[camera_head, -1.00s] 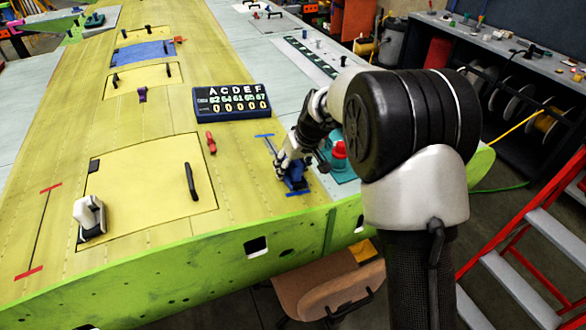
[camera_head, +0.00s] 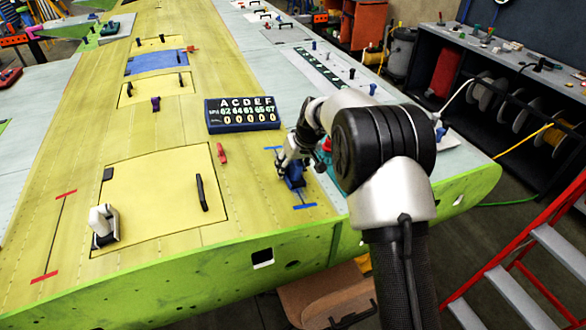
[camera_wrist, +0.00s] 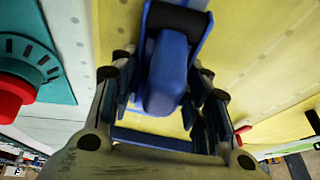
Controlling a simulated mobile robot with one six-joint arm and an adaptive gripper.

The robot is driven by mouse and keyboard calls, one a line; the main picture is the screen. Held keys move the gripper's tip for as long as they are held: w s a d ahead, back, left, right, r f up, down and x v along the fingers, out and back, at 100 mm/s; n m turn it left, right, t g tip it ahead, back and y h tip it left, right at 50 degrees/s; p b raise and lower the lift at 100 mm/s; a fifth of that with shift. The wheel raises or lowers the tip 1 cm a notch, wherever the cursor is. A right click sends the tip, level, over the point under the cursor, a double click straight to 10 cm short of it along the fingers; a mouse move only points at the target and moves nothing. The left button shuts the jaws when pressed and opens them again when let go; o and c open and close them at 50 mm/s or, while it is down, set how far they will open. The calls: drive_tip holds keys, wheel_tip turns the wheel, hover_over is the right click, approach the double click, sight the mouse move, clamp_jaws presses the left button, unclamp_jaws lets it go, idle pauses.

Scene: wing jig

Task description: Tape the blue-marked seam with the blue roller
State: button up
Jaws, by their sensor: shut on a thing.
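The blue roller (camera_head: 295,177) stands on the yellow wing skin, over the blue-marked seam. My gripper (camera_head: 286,164) is shut on it; in the wrist view the fingers are on both sides of its blue handle (camera_wrist: 166,75). The seam's far blue end mark (camera_head: 273,148) and near blue end mark (camera_head: 304,207) both show. The roller is between them, with a short stretch of seam (camera_head: 299,196) visible on the near side. I cannot tell whether tape lies on that stretch. The near mark also appears as a blue bar in the wrist view (camera_wrist: 150,139).
A red-marked seam (camera_head: 53,236) and a white-handled tool (camera_head: 103,227) are at the left. A dark number board (camera_head: 242,115) stands beyond the seam. A small red item (camera_head: 222,153) and a black handle (camera_head: 202,193) lie left of it. A teal thing with a red knob (camera_wrist: 15,95) is close by.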

drive_tip(key=shift+w+a+r+p, duration=0.1)
drive_tip(key=shift+w+a+p, duration=0.25)
drive_tip(key=shift+w+p, duration=0.35)
drive_tip(key=shift+w+a+f+p, duration=0.1)
drive_tip(key=shift+w+a+p, duration=0.25)
drive_tip(key=shift+w, duration=0.55)
drive_tip(key=shift+w+a+r+p, duration=0.1)
drive_tip(key=shift+w+a+p, duration=0.2)
drive_tip(key=shift+w+p, duration=0.4)
drive_tip(key=shift+w+a+p, duration=0.25)
drive_tip(key=shift+w+p, duration=0.1)
drive_tip(key=shift+w, duration=0.3)
drive_tip(key=shift+w+a+p, duration=0.2)
drive_tip(key=shift+w+p, duration=0.1)
drive_tip(key=shift+w, duration=0.35)
drive_tip(key=shift+s, duration=0.1)
